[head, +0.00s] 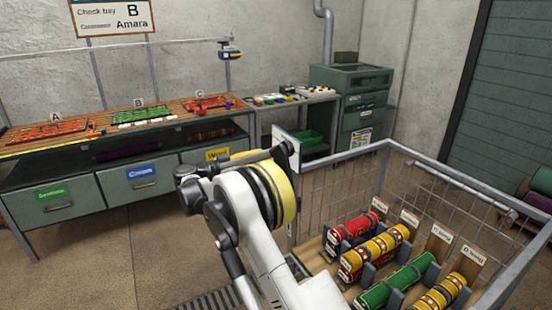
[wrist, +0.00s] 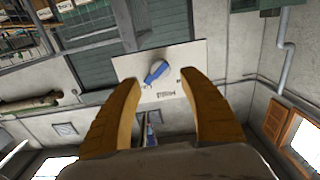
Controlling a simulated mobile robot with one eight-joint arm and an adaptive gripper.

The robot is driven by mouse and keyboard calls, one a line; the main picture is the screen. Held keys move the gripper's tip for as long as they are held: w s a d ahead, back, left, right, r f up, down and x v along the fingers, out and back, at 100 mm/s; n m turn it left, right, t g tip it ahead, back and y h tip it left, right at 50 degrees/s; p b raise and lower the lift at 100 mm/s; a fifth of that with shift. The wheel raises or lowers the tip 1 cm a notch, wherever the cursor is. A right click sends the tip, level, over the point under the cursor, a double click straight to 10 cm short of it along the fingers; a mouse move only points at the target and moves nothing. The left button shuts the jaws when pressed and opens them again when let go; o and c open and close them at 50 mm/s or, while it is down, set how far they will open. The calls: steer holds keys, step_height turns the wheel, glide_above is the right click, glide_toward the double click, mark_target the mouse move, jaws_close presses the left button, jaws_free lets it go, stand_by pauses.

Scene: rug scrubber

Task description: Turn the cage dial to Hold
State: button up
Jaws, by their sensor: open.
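The cage dial is a blue knob (wrist: 156,72) on a pale rectangular plate (wrist: 165,73) in the wrist view. The knob's pointed shape lies tilted across the plate. Small dark lettering shows under it, too small to read. My gripper (wrist: 160,80) is open, with one yellow-brown finger on each side of the knob in the picture. Nothing is between the fingers that I can see held, and contact with the knob does not show. In the head view the plate (head: 287,148) stands at the cage corner, beside my arm's end; the knob cannot be made out there.
The wire cage (head: 460,176) holds red, yellow and green rolls on a wooden rack at the lower right. A long workbench (head: 120,127) with coloured rugs stands along the left wall. A green cabinet (head: 362,118) stands behind the cage. Floor is open at lower left.

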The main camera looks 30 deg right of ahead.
mark_target(277, 156)
steer(key=d+b, duration=0.1)
steer(key=d, duration=0.4)
steer(key=shift+w+d, duration=0.15)
steer(key=shift+d, duration=0.2)
jaws_close()
